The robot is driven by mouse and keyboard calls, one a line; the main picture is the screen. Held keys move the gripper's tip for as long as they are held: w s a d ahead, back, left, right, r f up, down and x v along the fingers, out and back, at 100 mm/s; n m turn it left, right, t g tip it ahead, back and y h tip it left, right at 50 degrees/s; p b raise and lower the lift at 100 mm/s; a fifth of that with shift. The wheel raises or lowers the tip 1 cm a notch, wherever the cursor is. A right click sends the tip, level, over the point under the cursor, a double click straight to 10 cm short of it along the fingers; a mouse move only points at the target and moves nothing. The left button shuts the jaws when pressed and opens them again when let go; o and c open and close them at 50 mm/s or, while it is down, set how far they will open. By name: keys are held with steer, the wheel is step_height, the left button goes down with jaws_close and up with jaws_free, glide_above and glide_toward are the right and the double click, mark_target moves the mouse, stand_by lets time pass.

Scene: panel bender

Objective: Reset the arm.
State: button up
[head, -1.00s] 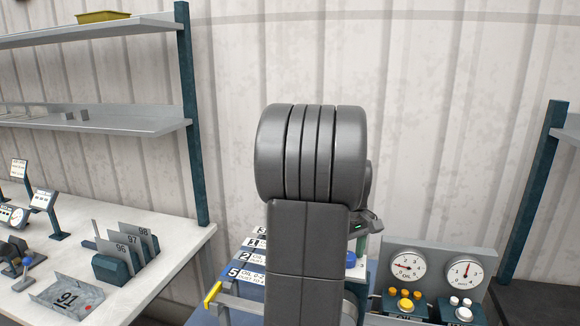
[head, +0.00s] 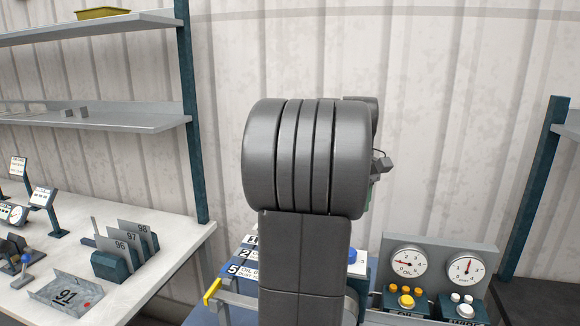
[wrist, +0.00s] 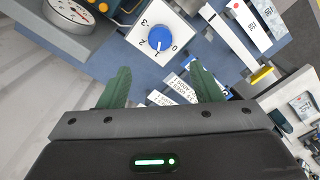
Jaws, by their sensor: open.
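My gripper (wrist: 158,90) shows in the wrist view with its two green fingers spread apart and nothing between them. Beyond the fingers is a panel with a white dial plate and blue knob (wrist: 160,39), and printed instruction cards (wrist: 172,92).
Right of the arm are two gauges, OIL (head: 405,262) and another (head: 467,271), with yellow (head: 406,299) and white buttons below. Bare wall lies behind.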

step_height(320, 180, down, 12)
steer(key=shift+s+f+p, duration=0.1)
steer(key=shift+f+p, duration=0.15)
steer(key=shift+p, duration=0.55)
steer(key=shift+m, duration=0.4)
steer(key=m+b, duration=0.1)
steer(key=m, duration=0.3)
steer(key=shift+r+m, duration=0.1)
steer(key=shift+m, duration=0.3)
steer(key=m+b, duration=0.1)
steer(key=m, duration=0.4)
steer(key=shift+d+m+b, duration=0.1)
steer(key=shift+m+b, duration=0.2)
steer(key=shift+b, duration=0.05)
steer(key=m+b, duration=0.2)
steer(key=m, duration=0.3)
steer(key=shift+m, duration=0.3)
steer(key=m+b, duration=0.1)
steer(key=m, duration=0.3)
steer(key=shift+b, duration=0.4)
steer(key=shift+m, duration=0.4)
